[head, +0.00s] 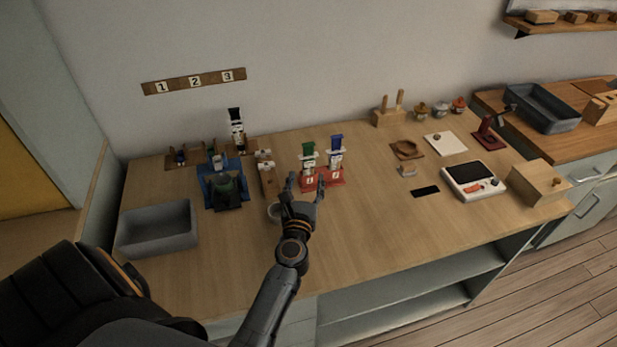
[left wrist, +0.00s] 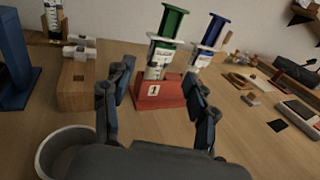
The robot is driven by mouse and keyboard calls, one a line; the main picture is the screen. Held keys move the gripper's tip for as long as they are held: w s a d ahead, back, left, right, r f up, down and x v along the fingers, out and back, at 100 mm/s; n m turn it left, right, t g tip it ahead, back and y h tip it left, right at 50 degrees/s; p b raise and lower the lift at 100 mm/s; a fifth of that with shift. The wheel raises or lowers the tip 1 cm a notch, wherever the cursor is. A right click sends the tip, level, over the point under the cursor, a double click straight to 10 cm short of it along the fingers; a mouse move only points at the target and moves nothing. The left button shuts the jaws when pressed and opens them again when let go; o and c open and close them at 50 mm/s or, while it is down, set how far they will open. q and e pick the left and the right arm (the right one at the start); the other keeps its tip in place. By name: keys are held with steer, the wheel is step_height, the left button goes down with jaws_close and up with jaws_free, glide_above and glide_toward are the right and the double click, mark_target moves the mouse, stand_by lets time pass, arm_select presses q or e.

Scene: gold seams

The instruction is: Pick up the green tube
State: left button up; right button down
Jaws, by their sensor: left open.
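The green tube (head: 308,157) stands upright in the left place of a red holder (head: 323,178), with a label marked 1 below it. A blue tube (head: 336,153) stands beside it on the right. In the left wrist view the green tube (left wrist: 168,36) rises above the red holder (left wrist: 158,95), and the blue tube (left wrist: 208,40) is to its right. My left gripper (head: 306,184) is open just in front of the holder. In the left wrist view its fingers (left wrist: 158,108) are spread, with the holder beyond them and nothing between them. My right gripper is not seen.
A pale cup (head: 273,211) sits just left of my left gripper. A blue stand (head: 222,185) and a grey bin (head: 157,228) are further left. A white scale (head: 474,180) and a wooden box (head: 538,183) are at the right. The front right tabletop is clear.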

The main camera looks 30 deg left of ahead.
mark_target(309, 163)
arm_select(q)
steer(key=shift+w+a+r, duration=0.2)
steer(key=shift+w+r, duration=0.05)
steer(key=shift+w, duration=0.2)
steer(key=shift+w+a+f, duration=0.1)
steer(key=shift+w, duration=0.05)
steer(key=shift+w+a, duration=0.2)
steer(key=shift+w, duration=0.1)
steer(key=x, duration=0.5)
steer(key=shift+w, duration=0.25)
steer(key=shift+c, duration=0.2)
jaws_close()
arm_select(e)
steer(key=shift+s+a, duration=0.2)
